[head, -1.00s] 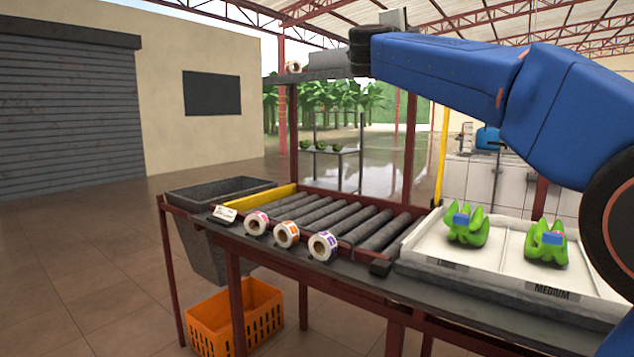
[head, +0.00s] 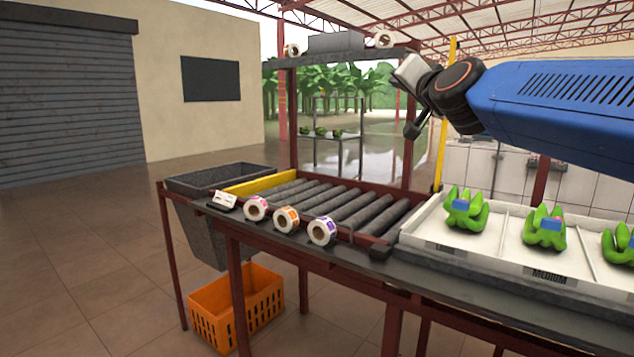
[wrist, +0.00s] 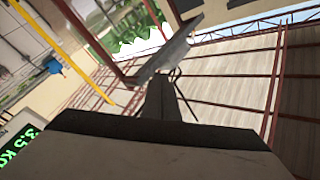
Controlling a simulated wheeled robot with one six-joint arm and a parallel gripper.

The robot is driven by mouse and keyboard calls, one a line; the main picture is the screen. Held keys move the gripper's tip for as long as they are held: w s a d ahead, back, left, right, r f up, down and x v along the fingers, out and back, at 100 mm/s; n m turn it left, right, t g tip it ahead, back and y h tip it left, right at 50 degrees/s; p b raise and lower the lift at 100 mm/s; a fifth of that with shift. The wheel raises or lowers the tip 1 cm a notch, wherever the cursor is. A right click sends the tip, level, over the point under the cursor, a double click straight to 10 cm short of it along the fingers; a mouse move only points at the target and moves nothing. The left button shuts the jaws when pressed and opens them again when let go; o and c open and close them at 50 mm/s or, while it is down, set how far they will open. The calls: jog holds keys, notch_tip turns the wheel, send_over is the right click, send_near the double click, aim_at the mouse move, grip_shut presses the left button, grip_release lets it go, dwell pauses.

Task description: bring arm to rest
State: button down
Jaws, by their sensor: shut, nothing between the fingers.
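My blue arm (head: 560,105) reaches in from the right edge above the white tray. My gripper (head: 413,129) is at its left end, in the air above the far end of the rollers, small and partly hidden by the dark wrist. In the wrist view my gripper (wrist: 165,97) shows as dark fingers, shut with nothing held, with the tilted roof beyond.
Green banana clusters (head: 465,212) with blue bands sit in compartments of the white tray (head: 455,252). Several rollers (head: 345,208) lie left of it, with label rolls (head: 321,231) in front. A yellow post (head: 441,150) stands behind. An orange crate (head: 238,308) is below.

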jog(key=s+d+f+n+g, duration=0.2)
jog(key=s+f, duration=0.6)
jog(key=f, duration=0.5)
jog(key=s+d+f+n+g, duration=0.2)
jog(key=s+f+g, duration=0.3)
jog(key=f, duration=0.8)
jog(key=s+d+f+n+g, duration=0.1)
jog(key=s+f+g, duration=0.3)
jog(key=s+f, duration=0.7)
jog(key=shift+d+f+n+h, duration=0.2)
jog(key=shift+f, duration=0.35)
jog(key=shift+d+f+n+h, duration=0.2)
jog(key=shift+f, duration=0.35)
jog(key=s+d+f+g+h, duration=0.2)
jog(key=s+d+f+g, duration=0.1)
jog(key=s+f, duration=0.8)
jog(key=shift+s+d+f+g, duration=0.3)
jog(key=shift+s+d+f, duration=0.1)
jog(key=shift+d, duration=0.45)
jog(key=shift+w+a+r, duration=0.1)
